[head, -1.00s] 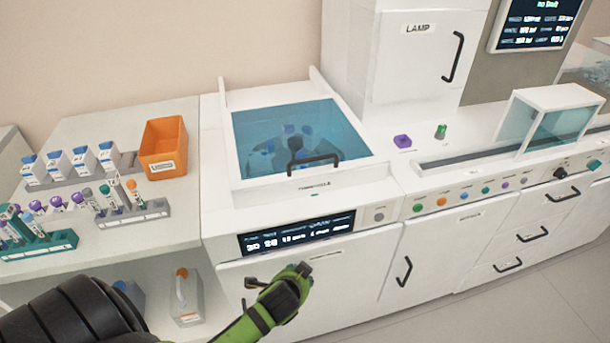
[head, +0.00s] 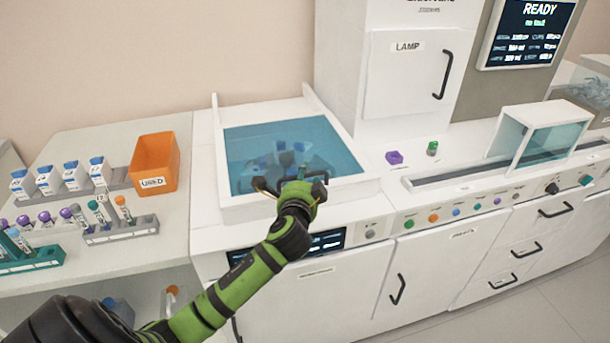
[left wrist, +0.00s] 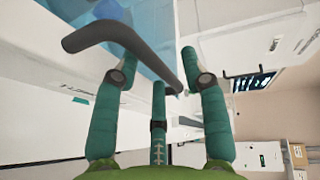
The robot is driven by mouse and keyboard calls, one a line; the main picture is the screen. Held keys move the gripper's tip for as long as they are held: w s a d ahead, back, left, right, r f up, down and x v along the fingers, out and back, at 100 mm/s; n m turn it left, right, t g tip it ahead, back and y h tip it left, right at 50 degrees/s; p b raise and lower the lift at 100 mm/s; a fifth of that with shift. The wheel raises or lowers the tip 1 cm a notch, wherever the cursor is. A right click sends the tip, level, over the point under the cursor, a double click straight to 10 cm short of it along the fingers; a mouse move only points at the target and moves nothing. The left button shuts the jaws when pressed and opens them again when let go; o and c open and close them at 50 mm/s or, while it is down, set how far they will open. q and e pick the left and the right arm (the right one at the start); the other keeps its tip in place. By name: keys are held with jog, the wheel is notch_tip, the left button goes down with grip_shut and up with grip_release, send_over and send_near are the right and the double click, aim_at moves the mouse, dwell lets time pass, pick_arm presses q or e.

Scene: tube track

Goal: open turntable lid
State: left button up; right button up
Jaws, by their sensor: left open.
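The turntable lid (head: 335,150) is a blue see-through pane in a white frame on the bench, and it lies shut. Bottles show dimly beneath it. My left gripper (head: 290,182) is over the lid's front edge, where the dark handle is mostly hidden behind it. In the left wrist view the dark curved handle (left wrist: 128,36) crosses just ahead of the teal fingers. The left gripper (left wrist: 158,65) is open there, with the handle passing near and between its fingertips. I cannot tell whether they touch. My right gripper is in neither view.
An orange bin (head: 153,165) and racks of tubes and bottles stand on the left bench. The lamp cabinet (head: 405,80) rises behind the lid to the right.

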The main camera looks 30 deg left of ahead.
pick_arm(q)
jog(key=shift+w+a+f, duration=0.1)
jog(key=shift+w+a, duration=0.1)
jog(key=shift+w, duration=0.25)
